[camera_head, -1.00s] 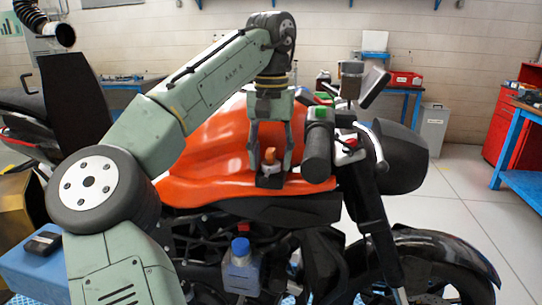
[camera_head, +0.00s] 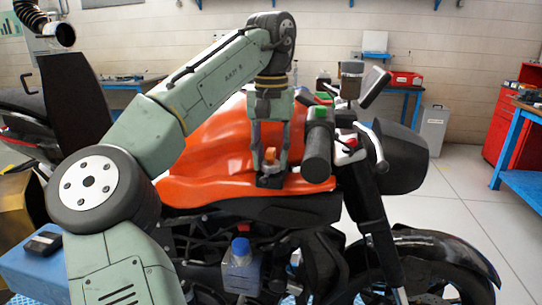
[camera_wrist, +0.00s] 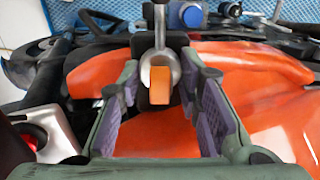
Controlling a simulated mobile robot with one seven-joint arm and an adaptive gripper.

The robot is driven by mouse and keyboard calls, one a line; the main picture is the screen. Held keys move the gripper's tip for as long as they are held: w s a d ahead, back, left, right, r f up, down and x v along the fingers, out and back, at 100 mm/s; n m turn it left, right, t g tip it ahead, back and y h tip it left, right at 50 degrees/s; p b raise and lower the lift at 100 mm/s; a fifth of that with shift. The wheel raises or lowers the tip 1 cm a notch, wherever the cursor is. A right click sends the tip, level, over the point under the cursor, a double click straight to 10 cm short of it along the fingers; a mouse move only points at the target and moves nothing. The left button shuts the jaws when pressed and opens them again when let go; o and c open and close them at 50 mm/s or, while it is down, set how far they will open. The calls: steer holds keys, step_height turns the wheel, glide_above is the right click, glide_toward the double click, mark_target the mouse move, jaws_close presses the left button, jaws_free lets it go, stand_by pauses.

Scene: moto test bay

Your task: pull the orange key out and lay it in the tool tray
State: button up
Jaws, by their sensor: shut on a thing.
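The orange key (camera_head: 270,155) stands upright in a dark lock block (camera_head: 270,180) on the orange motorcycle tank (camera_head: 220,150). My gripper (camera_head: 271,163) points down over it, with one finger on each side, and is shut on the key. In the wrist view the key (camera_wrist: 160,85) shows as an orange block in front of a round metal lock (camera_wrist: 158,62), between the purple finger pads. The exact contact of the pads is hard to see. I cannot clearly make out the tool tray.
A blue surface (camera_head: 30,268) with a dark box (camera_head: 42,243) is at left. Open floor (camera_head: 455,205) lies at right.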

jaws_close()
steer(key=o, duration=1)
jaws_free()
steer(key=shift+o, duration=0.2)
